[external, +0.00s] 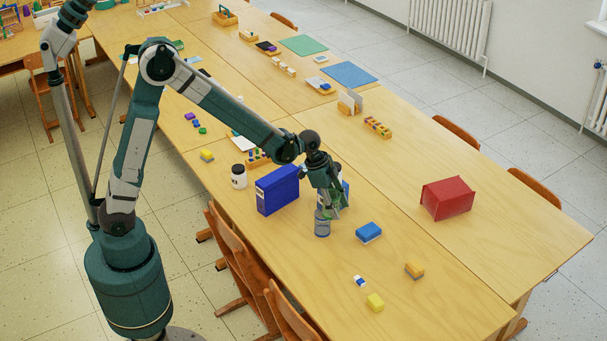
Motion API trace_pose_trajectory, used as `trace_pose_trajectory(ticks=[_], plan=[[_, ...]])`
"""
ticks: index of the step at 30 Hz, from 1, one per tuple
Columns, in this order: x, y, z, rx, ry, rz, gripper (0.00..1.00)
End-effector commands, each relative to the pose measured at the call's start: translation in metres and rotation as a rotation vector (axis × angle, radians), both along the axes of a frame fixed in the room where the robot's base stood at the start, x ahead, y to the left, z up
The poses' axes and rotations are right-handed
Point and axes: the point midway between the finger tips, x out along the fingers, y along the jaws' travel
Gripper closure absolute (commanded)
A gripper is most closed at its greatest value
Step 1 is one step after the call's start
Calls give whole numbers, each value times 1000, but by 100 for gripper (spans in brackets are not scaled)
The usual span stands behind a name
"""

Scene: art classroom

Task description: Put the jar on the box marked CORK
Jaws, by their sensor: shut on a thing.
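My gripper (328,207) points down over the near part of the long table. It is shut on a small grey-blue cylindrical jar (322,224), which is upright; its top is partly hidden by the fingers. I cannot tell whether the jar touches the table. A tall blue box (277,190) stands just left of my gripper, and a red box (447,198) stands well to the right. Part of another light-and-blue thing shows behind my gripper. No CORK marking is readable on any box at this size.
A white pot with a black lid (239,177) stands left of the blue box. A small blue block (368,231) lies right of the jar. An orange-grey block (414,270), a blue-white eraser (359,281) and a yellow block (375,302) lie nearer. The table around the red box is clear.

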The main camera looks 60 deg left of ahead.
Motion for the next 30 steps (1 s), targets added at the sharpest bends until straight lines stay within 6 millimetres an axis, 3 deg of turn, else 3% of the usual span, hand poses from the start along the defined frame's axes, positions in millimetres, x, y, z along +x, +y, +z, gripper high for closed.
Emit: trace_pose_trajectory(ticks=[12, 30], plan=[[-8, 107, 49, 6, -3, -8, 75], [-45, 243, 112, 9, -16, -30, 75]])
